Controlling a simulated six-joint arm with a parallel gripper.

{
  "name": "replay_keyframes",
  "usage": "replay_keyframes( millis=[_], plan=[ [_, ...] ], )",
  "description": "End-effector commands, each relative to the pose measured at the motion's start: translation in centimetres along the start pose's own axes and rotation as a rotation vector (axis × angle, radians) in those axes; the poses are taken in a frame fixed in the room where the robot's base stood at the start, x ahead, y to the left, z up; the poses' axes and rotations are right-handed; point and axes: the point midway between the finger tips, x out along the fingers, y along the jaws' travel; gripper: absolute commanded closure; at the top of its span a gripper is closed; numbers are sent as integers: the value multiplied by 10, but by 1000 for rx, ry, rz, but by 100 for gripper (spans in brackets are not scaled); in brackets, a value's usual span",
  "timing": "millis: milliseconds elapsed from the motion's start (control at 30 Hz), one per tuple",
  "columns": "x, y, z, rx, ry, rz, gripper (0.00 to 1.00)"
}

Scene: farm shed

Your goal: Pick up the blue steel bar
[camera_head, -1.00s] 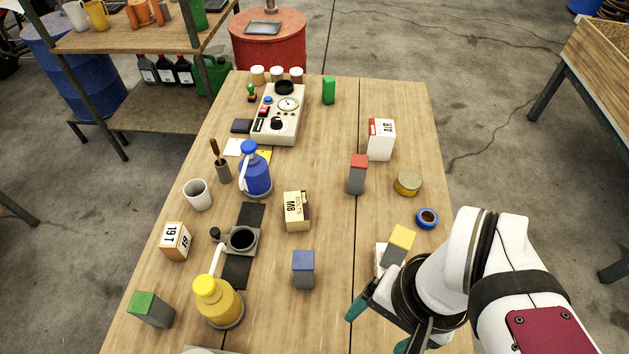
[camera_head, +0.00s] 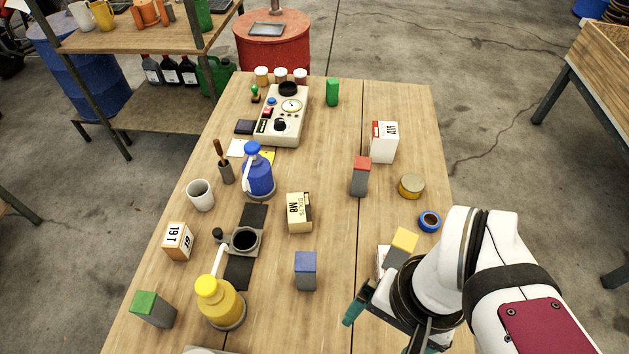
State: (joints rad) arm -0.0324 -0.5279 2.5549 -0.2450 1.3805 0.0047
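The blue steel bar (camera_head: 306,271) stands upright near the front middle of the wooden table, a grey block with a blue top. My gripper (camera_head: 382,332) is at the lower right, to the right of the bar and apart from it. One teal-tipped finger shows at its left and another teal part at the bottom edge. The fingers look spread, and no object shows between them, though the arm hides part of the gripper.
A yellow-topped bar (camera_head: 402,246) stands close behind my gripper, beside a white box. A bolts box (camera_head: 299,212) is behind the blue bar. A yellow pump bottle (camera_head: 219,302) stands to its left. A red-topped bar (camera_head: 360,176) is farther back. Bare wood surrounds the blue bar.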

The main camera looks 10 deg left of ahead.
Motion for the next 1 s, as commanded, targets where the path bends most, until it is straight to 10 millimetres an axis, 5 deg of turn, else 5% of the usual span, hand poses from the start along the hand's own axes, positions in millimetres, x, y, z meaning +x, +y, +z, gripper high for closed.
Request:
replay_keyframes(
  millis=[67, 267, 433, 600, 633, 767, 1000],
  plan=[
    [11, 1, 3, -177, -58, 116, 6],
    [51, -6, -8, -1062, -200, 691, 6],
    [97, -66, -7, -1942, -185, 1304, 6],
    [145, -117, 33, -2509, -77, 1804, 6],
    [151, -121, 39, 2522, 60, -1832, 6],
    [164, -129, 47, 2383, 23, -1770, 6],
    [181, -134, -9, 2384, 31, -1770, 6]
  ],
)
